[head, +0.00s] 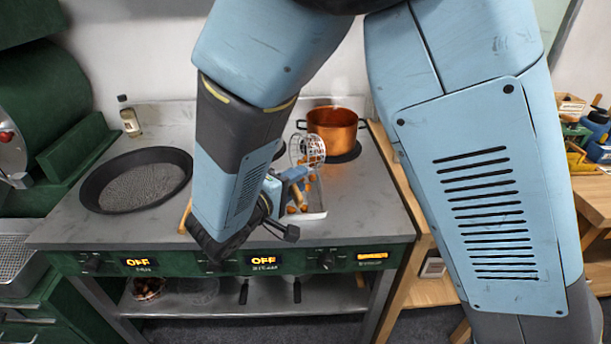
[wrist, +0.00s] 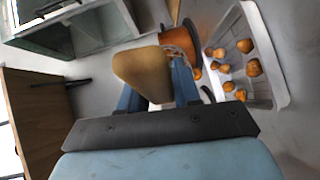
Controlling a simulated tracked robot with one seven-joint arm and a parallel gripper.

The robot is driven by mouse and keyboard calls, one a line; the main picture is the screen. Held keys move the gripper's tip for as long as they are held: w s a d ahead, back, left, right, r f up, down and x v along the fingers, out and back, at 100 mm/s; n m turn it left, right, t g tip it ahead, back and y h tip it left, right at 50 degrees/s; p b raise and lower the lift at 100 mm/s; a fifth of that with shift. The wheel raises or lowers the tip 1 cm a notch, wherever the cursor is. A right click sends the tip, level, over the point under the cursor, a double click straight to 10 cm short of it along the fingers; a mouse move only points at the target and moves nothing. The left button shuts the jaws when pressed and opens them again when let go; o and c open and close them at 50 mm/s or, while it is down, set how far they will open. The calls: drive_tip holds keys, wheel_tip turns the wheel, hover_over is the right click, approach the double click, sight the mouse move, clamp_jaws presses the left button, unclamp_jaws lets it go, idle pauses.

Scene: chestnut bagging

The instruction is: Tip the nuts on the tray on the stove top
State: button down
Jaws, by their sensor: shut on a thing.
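My gripper (head: 283,186) is shut on the wooden handle (wrist: 143,72) of a wire mesh scoop (head: 307,150). The handle also shows between the fingers (wrist: 158,88) in the wrist view. The scoop's mesh is tilted up on edge above the far side of a pale, shallow tray (head: 318,214). No nuts can be made out in the mesh. Several brown nuts (head: 303,186) show just below it, and several lie spread in the tray (wrist: 278,60) in the wrist view. My arm hides the tray's left part in the head view.
A copper pot (head: 332,128) stands on the stove top (head: 375,200) close behind the scoop. A wide black pan (head: 135,180) is at the left, with a bottle (head: 129,117) behind it. A wooden counter (head: 593,200) is at the right.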

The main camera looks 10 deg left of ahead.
drive_tip(key=f+t, duration=0.1)
drive_tip(key=s+a+f+n+t+h, duration=0.1)
drive_tip(key=shift+a+t, duration=0.15)
drive_tip(key=shift+t, duration=0.15)
drive_tip(key=shift+s+a+f+n+t+h, duration=0.1)
drive_tip(key=shift+a+f+n+t+h, duration=0.05)
drive_tip(key=shift+f+n+t, duration=0.45)
drive_tip(key=shift+s+a+f+n+t+h, duration=0.15)
drive_tip(key=shift+f+n+t+h, duration=0.2)
drive_tip(key=shift+t, duration=0.45)
drive_tip(key=shift+s+a+f+n+t, duration=0.1)
drive_tip(key=shift+f+n+t, duration=0.25)
drive_tip(key=shift+n+t, duration=0.3)
